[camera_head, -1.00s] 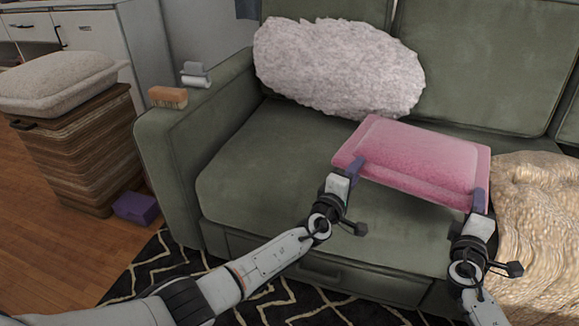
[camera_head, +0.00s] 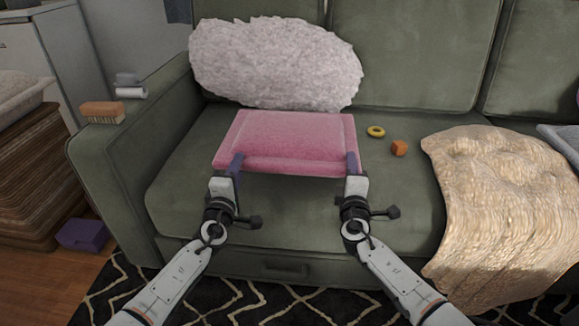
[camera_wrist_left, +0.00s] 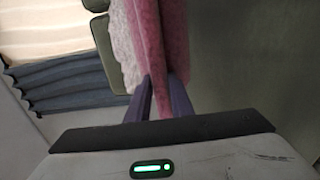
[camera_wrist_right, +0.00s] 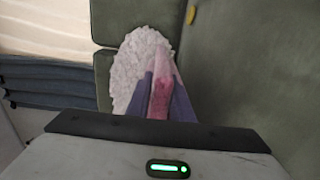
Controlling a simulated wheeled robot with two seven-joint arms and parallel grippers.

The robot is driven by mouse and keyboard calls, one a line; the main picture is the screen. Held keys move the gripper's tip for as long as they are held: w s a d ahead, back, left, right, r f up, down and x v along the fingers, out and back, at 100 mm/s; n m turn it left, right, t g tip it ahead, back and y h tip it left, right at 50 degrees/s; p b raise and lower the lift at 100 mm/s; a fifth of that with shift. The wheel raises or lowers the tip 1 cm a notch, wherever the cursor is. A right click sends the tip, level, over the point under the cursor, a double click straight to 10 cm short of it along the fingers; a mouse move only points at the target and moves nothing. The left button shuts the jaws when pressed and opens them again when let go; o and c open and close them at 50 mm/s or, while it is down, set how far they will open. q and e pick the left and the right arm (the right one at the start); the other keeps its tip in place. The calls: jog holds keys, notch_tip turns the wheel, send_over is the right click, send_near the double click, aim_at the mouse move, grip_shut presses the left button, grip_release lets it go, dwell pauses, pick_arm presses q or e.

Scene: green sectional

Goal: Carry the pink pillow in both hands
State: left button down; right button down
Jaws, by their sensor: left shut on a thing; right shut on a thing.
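The pink pillow (camera_head: 290,138) is held level above the green sofa seat, in front of the white fluffy pillow. My left gripper (camera_head: 236,166) is shut on its near left edge, and my right gripper (camera_head: 352,164) is shut on its near right edge. In the left wrist view the pink pillow (camera_wrist_left: 160,60) runs between the purple fingers (camera_wrist_left: 160,98). In the right wrist view the pink pillow (camera_wrist_right: 161,85) is also between the fingers (camera_wrist_right: 161,98).
The white fluffy pillow (camera_head: 275,65) leans on the sofa back. A yellow ring (camera_head: 376,132) and an orange cube (camera_head: 399,148) lie on the seat. A beige blanket (camera_head: 500,205) drapes at right. A brush (camera_head: 102,112) sits on the left armrest (camera_head: 120,145).

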pick_arm(q)
jog(key=shift+a, duration=0.1)
pick_arm(e)
jog(key=shift+f, duration=0.1)
